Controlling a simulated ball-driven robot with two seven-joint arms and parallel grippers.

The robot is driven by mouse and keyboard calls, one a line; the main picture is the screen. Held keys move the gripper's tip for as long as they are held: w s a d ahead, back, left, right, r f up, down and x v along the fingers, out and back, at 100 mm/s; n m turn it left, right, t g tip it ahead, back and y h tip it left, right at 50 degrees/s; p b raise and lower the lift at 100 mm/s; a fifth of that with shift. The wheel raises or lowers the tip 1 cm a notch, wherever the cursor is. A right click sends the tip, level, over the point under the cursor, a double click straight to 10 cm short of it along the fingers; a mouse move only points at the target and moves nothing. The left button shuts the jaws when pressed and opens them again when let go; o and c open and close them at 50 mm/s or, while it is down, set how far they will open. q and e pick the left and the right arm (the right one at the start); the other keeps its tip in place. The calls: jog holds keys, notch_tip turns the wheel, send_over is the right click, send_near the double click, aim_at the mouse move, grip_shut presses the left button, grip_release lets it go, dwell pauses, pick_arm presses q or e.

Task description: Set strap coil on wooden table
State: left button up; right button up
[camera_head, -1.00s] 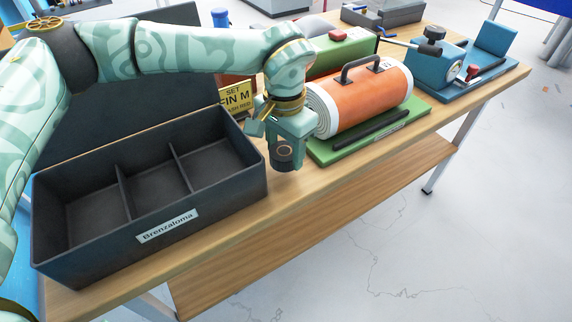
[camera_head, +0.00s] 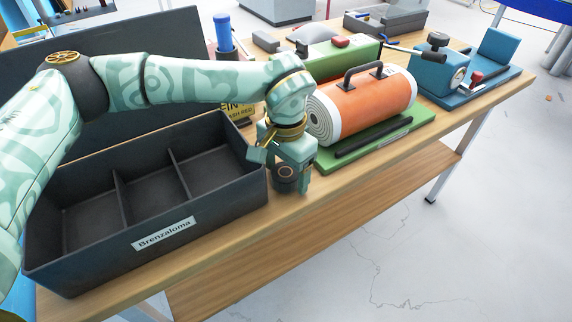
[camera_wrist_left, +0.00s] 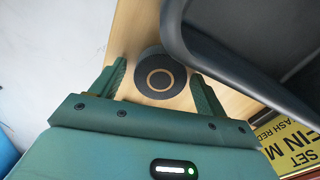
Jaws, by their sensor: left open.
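The strap coil (camera_head: 286,178) is a dark round roll with a copper-coloured ring on its face. It stands on the wooden table (camera_head: 236,226) near the front edge, just right of the black divided box. In the left wrist view the coil (camera_wrist_left: 160,79) lies between the two green fingers, with wood around it. My left gripper (camera_head: 290,174) is open and low over the table, its fingers on either side of the coil. Gaps show beside the coil in the wrist view (camera_wrist_left: 157,72). My right gripper is in neither view.
The black box (camera_head: 92,262) labelled Brenzaloma is close on the left. An orange roll (camera_head: 372,108) on a green board (camera_head: 385,142) stands close on the right. A yellow sign (camera_head: 238,112) is behind the gripper. A narrow strip of bare wood runs along the front edge.

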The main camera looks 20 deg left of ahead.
aim_at(286, 171)
pick_arm(q)
notch_tip(286, 171, up, 12)
jog(key=p, duration=0.8)
jog(key=shift+r, duration=0.15)
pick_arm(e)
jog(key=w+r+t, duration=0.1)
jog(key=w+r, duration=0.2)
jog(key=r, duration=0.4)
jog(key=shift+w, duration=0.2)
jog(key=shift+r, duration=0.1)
